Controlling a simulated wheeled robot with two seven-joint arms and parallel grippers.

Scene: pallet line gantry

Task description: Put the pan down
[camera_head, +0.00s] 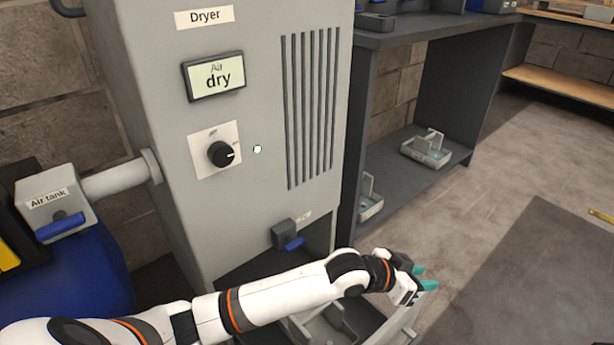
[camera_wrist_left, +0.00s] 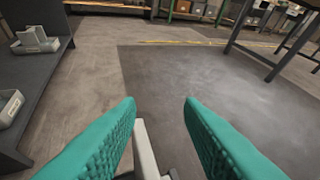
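A grey pan (camera_head: 402,325) shows in the head view at the bottom, in front of the dryer's lower opening. My left arm covers part of it and the frame edge cuts it off, so I cannot tell what it rests on. My left gripper (camera_head: 427,278), with teal fingers, is above the pan's right side. In the left wrist view my left gripper (camera_wrist_left: 160,110) has its fingers spread with a clear gap. A pale grey bar (camera_wrist_left: 146,150) shows low between them, nearer the left finger; I cannot tell whether they touch. My right gripper is not in view.
The dryer (camera_head: 240,110) has a knob and a blue-handled drain valve (camera_head: 290,240). A dark shelf unit (camera_head: 400,175) holds two grey pans, one farther back (camera_head: 427,150), one nearer (camera_head: 370,207). A blue air tank (camera_head: 75,275) is at left. Floor at right is mostly clear.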

